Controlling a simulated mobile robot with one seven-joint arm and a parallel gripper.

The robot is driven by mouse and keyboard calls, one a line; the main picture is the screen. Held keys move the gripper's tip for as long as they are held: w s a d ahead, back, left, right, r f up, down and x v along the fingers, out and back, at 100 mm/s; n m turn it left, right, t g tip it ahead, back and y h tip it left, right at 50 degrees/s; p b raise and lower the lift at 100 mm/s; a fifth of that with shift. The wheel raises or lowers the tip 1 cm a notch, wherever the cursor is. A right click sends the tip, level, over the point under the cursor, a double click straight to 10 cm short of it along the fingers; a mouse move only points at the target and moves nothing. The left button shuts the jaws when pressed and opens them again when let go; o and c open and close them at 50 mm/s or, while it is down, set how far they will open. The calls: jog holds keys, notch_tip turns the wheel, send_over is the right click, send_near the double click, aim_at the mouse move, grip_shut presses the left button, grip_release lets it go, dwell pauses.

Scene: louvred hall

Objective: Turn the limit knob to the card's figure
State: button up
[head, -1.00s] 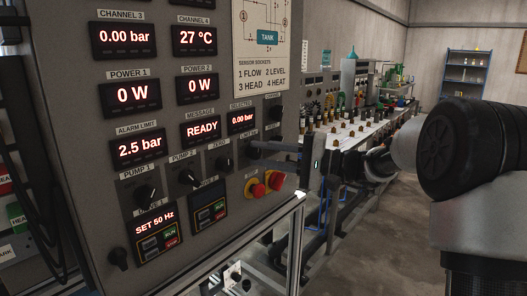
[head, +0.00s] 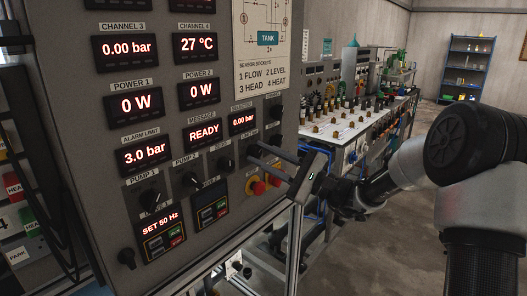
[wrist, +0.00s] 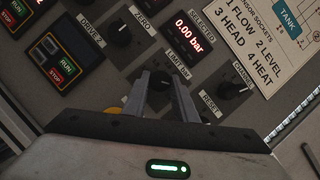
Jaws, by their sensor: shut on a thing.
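The limit knob (wrist: 160,79) is a small dark knob on the grey panel (wrist: 98,62), below the label "LIMIT bar" in the wrist view. My gripper (wrist: 160,84) is shut on it, one finger on each side, and partly hides it. In the head view my gripper (head: 255,153) reaches the panel from the right, its fingers rolled one above the other. The alarm limit display (head: 145,157) reads 3.0 bar. I cannot make out a card with a target figure; a printed sheet (head: 263,75) lists sensor sockets.
Close to the limit knob are the zero knob (wrist: 119,34), the channel knob (wrist: 229,90) and the selected display (wrist: 189,32), reading 0.00 bar. A workbench (head: 345,130) stands behind on the right.

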jog(key=shift+m, duration=0.4)
jog(key=o, duration=1)
jog(key=shift+o, duration=0.2)
jog(key=p+v, duration=0.1)
jog(key=v, duration=1.6)
jog(key=shift+s, duration=0.3)
jog(key=shift+d+f, duration=0.1)
jog(key=shift+f, duration=0.05)
